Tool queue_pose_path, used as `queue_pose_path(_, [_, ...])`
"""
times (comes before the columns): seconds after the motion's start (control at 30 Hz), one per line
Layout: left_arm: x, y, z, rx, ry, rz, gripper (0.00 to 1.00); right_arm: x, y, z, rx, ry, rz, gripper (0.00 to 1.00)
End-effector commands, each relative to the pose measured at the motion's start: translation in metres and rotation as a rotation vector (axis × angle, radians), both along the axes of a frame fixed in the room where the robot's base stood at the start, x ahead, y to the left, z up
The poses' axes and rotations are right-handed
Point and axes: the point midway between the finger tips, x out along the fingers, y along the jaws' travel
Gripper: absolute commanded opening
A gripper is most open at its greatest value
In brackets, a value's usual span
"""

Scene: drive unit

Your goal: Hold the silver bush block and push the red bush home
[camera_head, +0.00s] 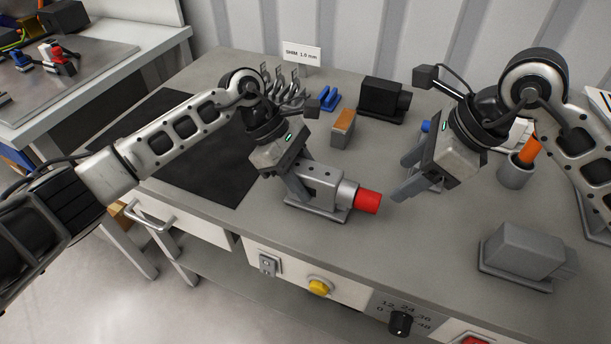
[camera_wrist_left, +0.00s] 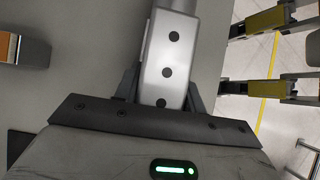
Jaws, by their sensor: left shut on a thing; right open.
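The silver bush block (camera_head: 322,184) sits on a grey base on the workbench, near its front edge. The red bush (camera_head: 367,201) sticks out of the block's right end, with a good length of red showing. My left gripper (camera_head: 294,187) is shut on the block's left part; the left wrist view shows the block (camera_wrist_left: 170,58) between its fingers, three dark holes on top. The red bush is out of sight in that view. My right gripper (camera_head: 404,176) is open and empty, to the right of the red bush and apart from it.
A grey motor-like block (camera_head: 522,252) stands at the front right. A black unit (camera_head: 383,98), an orange-topped grey block (camera_head: 343,128) and blue pieces (camera_head: 330,98) stand behind. A grey cup (camera_head: 515,170) is at right, a black mat (camera_head: 200,150) at left.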

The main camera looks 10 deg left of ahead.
Motion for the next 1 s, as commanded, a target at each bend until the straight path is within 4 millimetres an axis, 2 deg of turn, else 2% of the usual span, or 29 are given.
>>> queue_pose_path(0.2, [0.000,0.000,-0.001,0.002,0.001,0.001,0.14,-0.002,-0.007,0.015,0.000,0.000,-0.001,0.57])
queue_pose_path(0.47, [0.000,0.001,-0.001,0.002,0.001,0.001,0.14,-0.002,-0.007,0.015,0.000,0.000,0.000,0.57])
queue_pose_path(0.5, [0.000,0.001,-0.001,0.002,0.001,0.001,0.48,-0.002,-0.007,0.015,0.000,0.000,0.000,0.57])
queue_pose_path(0.57, [0.000,0.000,-0.001,0.002,0.002,0.001,0.65,-0.002,-0.007,0.015,0.000,0.000,0.000,0.57])
queue_pose_path(0.87, [0.000,0.001,0.001,0.001,0.000,0.001,0.65,-0.002,-0.007,0.015,0.000,0.001,0.000,0.57])
queue_pose_path(1.0, [0.003,0.008,0.011,0.001,-0.003,0.003,0.65,-0.002,-0.007,0.015,0.000,0.001,0.000,0.57])
